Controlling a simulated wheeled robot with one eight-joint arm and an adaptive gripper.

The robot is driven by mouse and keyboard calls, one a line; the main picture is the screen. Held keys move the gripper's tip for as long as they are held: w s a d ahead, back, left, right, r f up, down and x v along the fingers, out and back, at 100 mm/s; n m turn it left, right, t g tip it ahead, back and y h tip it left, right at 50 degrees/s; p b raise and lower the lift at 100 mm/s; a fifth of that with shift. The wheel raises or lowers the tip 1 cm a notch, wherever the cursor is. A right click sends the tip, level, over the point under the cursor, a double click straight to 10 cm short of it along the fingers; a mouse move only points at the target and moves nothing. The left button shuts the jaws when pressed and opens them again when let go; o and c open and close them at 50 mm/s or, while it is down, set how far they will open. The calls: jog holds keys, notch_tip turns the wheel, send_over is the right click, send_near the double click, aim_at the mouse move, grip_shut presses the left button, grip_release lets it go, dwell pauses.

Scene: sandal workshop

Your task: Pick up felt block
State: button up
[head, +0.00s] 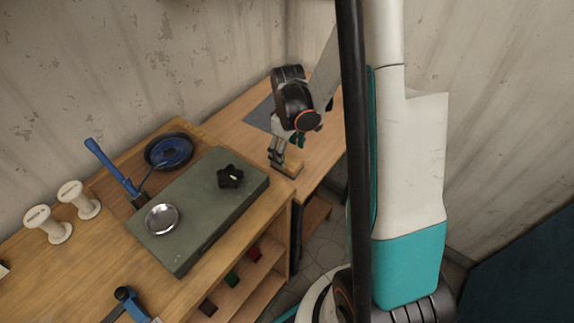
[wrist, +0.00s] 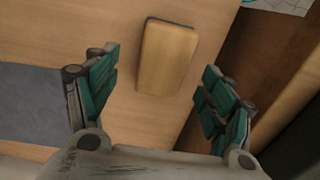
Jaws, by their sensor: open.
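The felt block (head: 293,164) is a small block with a wooden top and a thin dark edge. It lies on the wooden bench top near the bench's front edge in the head view. In the wrist view the felt block (wrist: 168,57) lies flat between and a little beyond my finger tips. My gripper (head: 281,150) is over the block in the head view, pointing down. In the wrist view my gripper (wrist: 164,77) is open, with teal finger pads on either side of the block and nothing held. I cannot tell its exact height above the block.
A grey mat (wrist: 32,105) lies left of the block. A green slab (head: 205,200) on the nearer bench holds a metal dish (head: 162,219) and a black star-shaped knob (head: 230,176).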

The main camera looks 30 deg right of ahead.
aim_at(287, 160)
notch_tip(287, 160, down, 4)
jog(key=shift+a+f+b, duration=0.15)
jog(key=shift+b, duration=0.65)
jog(key=shift+s, duration=0.1)
jog(key=c, duration=1.2)
notch_tip(287, 160, up, 20)
jog(key=p, duration=0.7)
